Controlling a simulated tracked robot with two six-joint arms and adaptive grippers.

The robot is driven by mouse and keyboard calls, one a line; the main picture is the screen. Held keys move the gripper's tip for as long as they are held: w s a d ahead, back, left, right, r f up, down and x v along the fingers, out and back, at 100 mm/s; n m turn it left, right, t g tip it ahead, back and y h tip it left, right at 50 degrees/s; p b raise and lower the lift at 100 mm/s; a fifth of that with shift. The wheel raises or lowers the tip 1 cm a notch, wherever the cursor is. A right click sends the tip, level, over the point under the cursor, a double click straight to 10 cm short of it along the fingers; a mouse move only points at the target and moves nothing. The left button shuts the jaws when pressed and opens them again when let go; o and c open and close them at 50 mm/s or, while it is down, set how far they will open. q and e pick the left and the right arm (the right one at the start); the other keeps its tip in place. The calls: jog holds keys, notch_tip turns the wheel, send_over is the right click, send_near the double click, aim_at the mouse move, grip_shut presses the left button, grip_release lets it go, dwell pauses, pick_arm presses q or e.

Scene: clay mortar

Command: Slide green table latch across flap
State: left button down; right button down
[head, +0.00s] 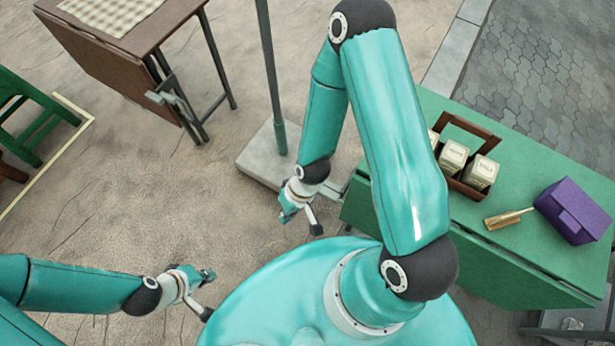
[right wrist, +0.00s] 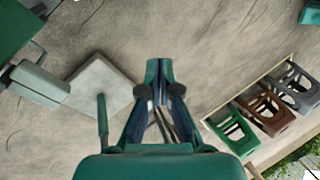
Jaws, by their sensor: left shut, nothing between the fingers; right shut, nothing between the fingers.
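The green table (head: 525,245) stands at the right in the head view, and its edge shows at the top left of the right wrist view (right wrist: 18,30). A grey metal piece (head: 338,189), possibly the latch, sits at its left edge. It appears as a grey block (right wrist: 38,84) in the right wrist view. The flap cannot be told apart clearly. My right gripper (head: 285,216) is shut and empty, left of the table and apart from the grey piece; its closed fingers (right wrist: 159,76) show over the floor. My left gripper (head: 210,276) is shut and empty at lower left.
A post (head: 270,75) on a square base (head: 262,165) stands near my right gripper. On the green table are a brown crate (head: 462,186) with cartons, a brush (head: 508,219) and a purple box (head: 573,212). A brown table (head: 115,50) and green chair (head: 35,125) stand left.

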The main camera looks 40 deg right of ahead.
aim_at(327, 193)
jog(key=w+d+f+n+g+h+b, duration=0.1)
jog(key=w+f+n+b, duration=0.1)
jog(key=w+f+b, duration=0.3)
jog(key=w+d+f+n+g+b, duration=0.1)
jog(key=w+d+n+b, duration=0.1)
jog(key=w+b, duration=0.35)
jog(key=w+d+r+n+g+h+b, duration=0.1)
jog(key=d+r+h+b, duration=0.3)
jog(key=b, duration=0.5)
jog(key=w+d+r, duration=0.1)
jog(key=d+r, duration=0.1)
jog(key=d, duration=0.1)
jog(key=shift+w+d+n, duration=0.15)
jog(key=shift+d+n, duration=0.15)
jog(key=shift+n, duration=0.1)
jog(key=s+d+f+b, duration=0.2)
jog(key=s+f+b, duration=0.2)
jog(key=f, duration=0.5)
jog(key=shift+s+d+f, duration=0.2)
jog(key=shift+s+f, duration=0.15)
jog(key=shift+s, duration=0.65)
